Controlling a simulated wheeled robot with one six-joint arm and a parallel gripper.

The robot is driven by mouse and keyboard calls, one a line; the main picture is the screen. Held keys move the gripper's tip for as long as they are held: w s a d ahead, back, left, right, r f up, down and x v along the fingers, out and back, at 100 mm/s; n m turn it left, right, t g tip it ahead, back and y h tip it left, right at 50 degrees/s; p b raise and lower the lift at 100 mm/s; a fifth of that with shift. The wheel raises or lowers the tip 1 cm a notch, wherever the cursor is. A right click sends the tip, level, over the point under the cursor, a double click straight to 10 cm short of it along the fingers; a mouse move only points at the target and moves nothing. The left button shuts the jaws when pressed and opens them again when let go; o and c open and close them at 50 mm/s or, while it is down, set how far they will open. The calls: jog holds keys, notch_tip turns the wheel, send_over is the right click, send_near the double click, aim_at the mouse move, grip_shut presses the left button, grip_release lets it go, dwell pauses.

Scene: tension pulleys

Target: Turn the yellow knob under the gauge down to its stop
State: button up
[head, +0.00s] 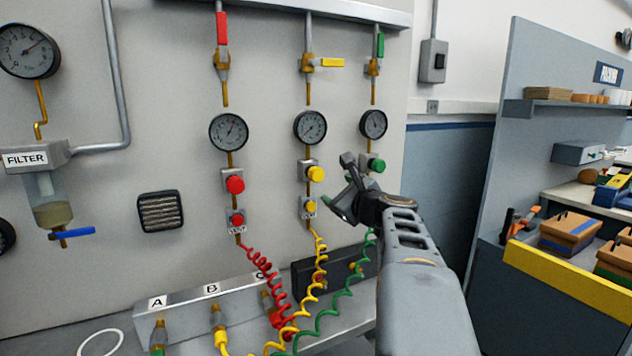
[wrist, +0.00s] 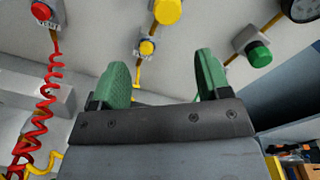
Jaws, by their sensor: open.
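The yellow knob (head: 316,174) sits on a square grey fitting on the panel, below the middle gauge (head: 310,127). It also shows at the top of the wrist view (wrist: 167,11). A smaller yellow button (head: 310,206) sits under it and appears between the fingers in the wrist view (wrist: 147,48). My gripper (head: 342,184) is open and empty, to the right of and slightly below the yellow knob, apart from it. Its green-padded fingers (wrist: 162,78) stand apart with nothing between them. The gauge is out of the wrist view.
Red, yellow (head: 320,270) and green coiled hoses hang below. A yellow valve lever (head: 332,62) is above the gauge.

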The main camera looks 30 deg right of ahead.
aim_at(318, 174)
jog(key=w, duration=0.4)
jog(key=w+d+m+p, duration=0.1)
jog(key=w, duration=0.4)
jog(key=w+d+r+m, duration=0.1)
jog(key=w, duration=0.3)
jog(key=shift+w+d, duration=0.1)
jog(key=shift+w, duration=0.2)
jog(key=shift+f, duration=0.1)
jog(key=c, duration=0.9)
